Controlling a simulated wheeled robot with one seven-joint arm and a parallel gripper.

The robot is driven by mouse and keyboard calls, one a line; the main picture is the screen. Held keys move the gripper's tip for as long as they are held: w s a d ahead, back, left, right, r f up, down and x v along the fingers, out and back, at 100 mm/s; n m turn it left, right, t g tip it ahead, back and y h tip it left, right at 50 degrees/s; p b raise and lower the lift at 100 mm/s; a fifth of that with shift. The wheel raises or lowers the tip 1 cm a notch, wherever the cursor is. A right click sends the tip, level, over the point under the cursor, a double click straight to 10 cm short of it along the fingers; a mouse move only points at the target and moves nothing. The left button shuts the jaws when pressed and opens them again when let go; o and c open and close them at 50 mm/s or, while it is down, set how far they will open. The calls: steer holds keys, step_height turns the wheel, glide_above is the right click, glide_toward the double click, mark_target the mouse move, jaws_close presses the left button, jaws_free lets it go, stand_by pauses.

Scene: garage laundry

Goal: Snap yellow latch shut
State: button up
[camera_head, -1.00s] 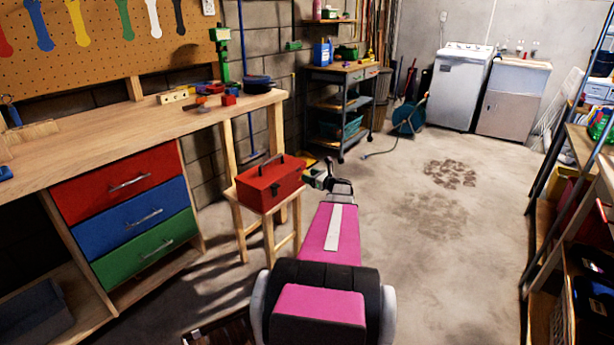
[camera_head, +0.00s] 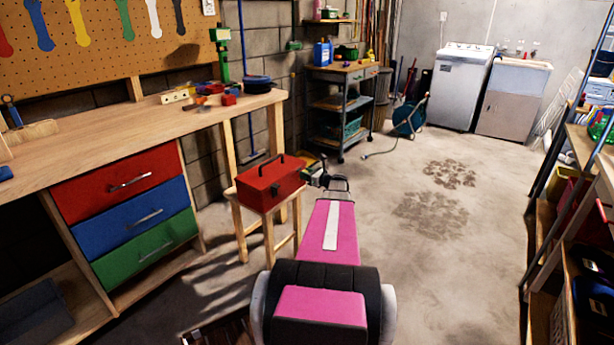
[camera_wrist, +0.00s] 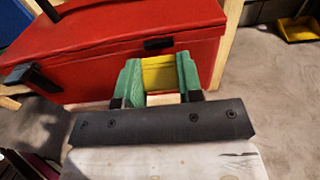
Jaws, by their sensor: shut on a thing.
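The red toolbox (camera_head: 270,184) sits closed on a small wooden stool, its black handle upright on the lid. In the wrist view the toolbox (camera_wrist: 110,65) fills the upper left. The yellow latch (camera_wrist: 159,76) is at its front, just below a small black catch (camera_wrist: 158,43) near the lid seam. My gripper (camera_wrist: 157,66) is shut on the yellow latch, a green finger on each side. In the head view my gripper (camera_head: 314,176) is at the box's right side, and the latch cannot be made out there. Whether the latch touches the catch is unclear.
A black latch (camera_wrist: 30,77) is further left on the same face. The wooden stool (camera_head: 240,216) stands beside the workbench (camera_head: 130,155). A yellow dustpan-like object (camera_wrist: 300,28) lies on the floor behind. Open concrete floor is to the right.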

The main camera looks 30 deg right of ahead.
steer(key=shift+w+a+r+g+h, duration=0.2)
steer(key=shift+w+r+g+h, duration=0.35)
steer(key=shift+g, duration=0.35)
steer(key=shift+s+f, duration=0.1)
steer(key=shift+f, duration=0.1)
steer(key=o, duration=0.9)
steer(key=shift+o, duration=0.2)
steer(key=v, duration=1)
steer(key=shift+s+d+r, duration=0.15)
steer(key=shift+s+r, duration=0.05)
steer(key=shift+s, duration=0.1)
